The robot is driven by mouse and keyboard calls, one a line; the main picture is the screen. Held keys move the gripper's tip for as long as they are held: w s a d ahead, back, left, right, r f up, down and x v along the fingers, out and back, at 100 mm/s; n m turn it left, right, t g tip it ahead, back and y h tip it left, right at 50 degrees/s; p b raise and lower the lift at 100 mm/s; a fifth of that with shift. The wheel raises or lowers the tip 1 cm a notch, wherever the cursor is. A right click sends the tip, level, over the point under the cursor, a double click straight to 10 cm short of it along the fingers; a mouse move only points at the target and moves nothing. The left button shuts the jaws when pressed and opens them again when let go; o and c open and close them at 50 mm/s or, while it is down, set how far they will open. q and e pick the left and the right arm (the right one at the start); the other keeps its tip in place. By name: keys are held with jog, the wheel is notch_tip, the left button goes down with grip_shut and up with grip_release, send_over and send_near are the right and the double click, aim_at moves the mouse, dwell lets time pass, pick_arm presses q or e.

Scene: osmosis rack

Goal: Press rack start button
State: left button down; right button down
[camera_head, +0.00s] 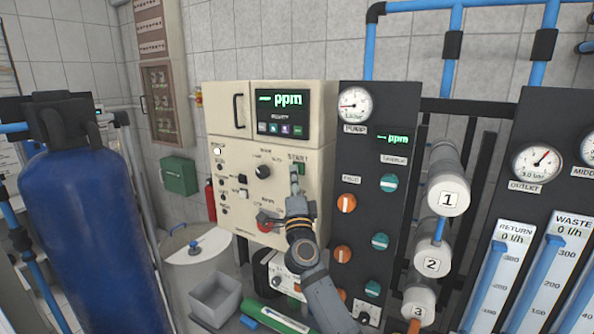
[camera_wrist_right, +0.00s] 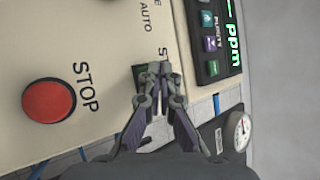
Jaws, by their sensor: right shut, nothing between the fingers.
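The rack's cream control panel (camera_head: 225,190) faces me, with the START label near its upper right. The green start button (camera_head: 302,169) shows just to the right of my right gripper's tips. My right gripper (camera_head: 294,168) is shut and empty, reaching up in front of the panel at the button. In the right wrist view the closed fingertips (camera_wrist_right: 154,70) cover most of the START label and of the green button (camera_wrist_right: 138,72). A sliver of green shows beside them. I cannot tell whether the tips touch the button. My left gripper is not in view.
A red STOP button (camera_wrist_right: 48,100) sits on the same panel. A black knob (camera_head: 263,172) is left of my gripper, and a ppm display (camera_head: 286,115) is above. A dark gauge panel (camera_head: 372,215) with valves stands to the right. A blue tank (camera_head: 85,220) stands left.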

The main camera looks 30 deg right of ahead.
dwell(0.5)
jog(key=shift+s+a+p, duration=0.45)
jog(key=shift+a, duration=0.2)
jog(key=a, duration=0.1)
jog(key=s+a, duration=0.1)
jog(key=a, duration=0.1)
jog(key=s+a+p, duration=0.1)
jog(key=shift+s+a, duration=0.15)
jog(key=shift+s, duration=0.1)
dwell(0.7)
